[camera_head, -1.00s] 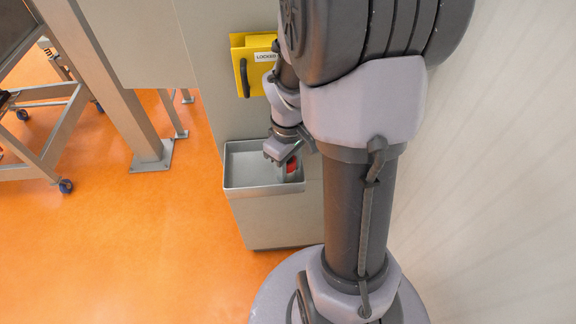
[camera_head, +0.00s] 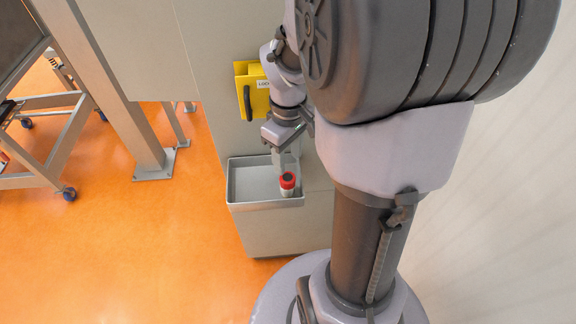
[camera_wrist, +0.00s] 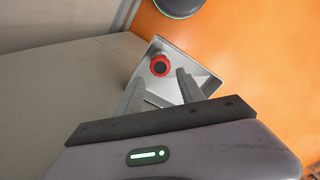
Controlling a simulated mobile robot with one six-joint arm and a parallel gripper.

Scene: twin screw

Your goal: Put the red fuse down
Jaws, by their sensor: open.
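The red fuse (camera_head: 287,183), with a red top and a pale lower body, stands upright in the grey metal tray (camera_head: 234,185), towards its right side. In the wrist view the fuse (camera_wrist: 160,66) shows as a red ring with a dark centre, inside the tray (camera_wrist: 212,84). My gripper (camera_head: 281,167) is open and empty, just above and behind the fuse in the head view. In the wrist view the fingers (camera_wrist: 158,82) are spread apart, and the fuse lies beyond their tips, clear of them.
A yellow box (camera_head: 252,92) with a dark handle and a partly hidden label is on the grey cabinet (camera_head: 215,120) above the tray. A metal frame post (camera_head: 125,110) and a wheeled stand (camera_head: 40,165) are at the left. The orange floor is open between.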

